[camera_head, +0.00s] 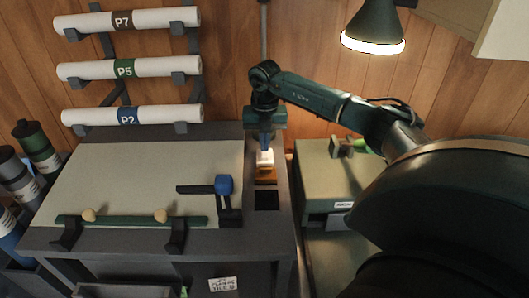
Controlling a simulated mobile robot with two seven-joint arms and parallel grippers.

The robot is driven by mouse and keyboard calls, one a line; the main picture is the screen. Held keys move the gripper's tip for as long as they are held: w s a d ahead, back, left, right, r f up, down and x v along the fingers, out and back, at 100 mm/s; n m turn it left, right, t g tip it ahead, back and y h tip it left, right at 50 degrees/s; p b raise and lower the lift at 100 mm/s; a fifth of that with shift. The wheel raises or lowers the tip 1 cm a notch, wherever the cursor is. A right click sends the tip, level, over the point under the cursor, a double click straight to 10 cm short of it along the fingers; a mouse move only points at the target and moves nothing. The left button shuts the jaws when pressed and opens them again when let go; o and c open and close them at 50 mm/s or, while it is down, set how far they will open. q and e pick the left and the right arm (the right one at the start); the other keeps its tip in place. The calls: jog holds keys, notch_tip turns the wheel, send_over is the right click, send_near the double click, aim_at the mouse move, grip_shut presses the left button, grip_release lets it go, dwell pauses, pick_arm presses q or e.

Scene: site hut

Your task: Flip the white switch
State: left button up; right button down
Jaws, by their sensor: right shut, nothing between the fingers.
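A small white block (264,158), which looks like the white switch, sits on the narrow dark strip along the right side of the drafting board. An orange-brown part (265,176) shows just below it. My right gripper (266,146) comes in from the right and points down at the white block. Its fingers are shut and empty, with the tips at or just above the block's top. I cannot tell whether they touch it. The gripper hides what lies behind the block. My left gripper is not in view.
The pale drafting board (130,175) carries a green bar (130,221) with two wooden knobs and a dark arm with a blue knob (224,185). Rolled tubes (128,68) hang on the wall. A green cabinet (320,180) stands right; a lamp (373,30) hangs above.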

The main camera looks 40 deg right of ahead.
jog(key=shift+f, duration=0.1)
notch_tip(320, 180, up, 7)
jog(key=p, duration=0.6)
jog(key=shift+f, duration=0.1)
dwell(0.5)
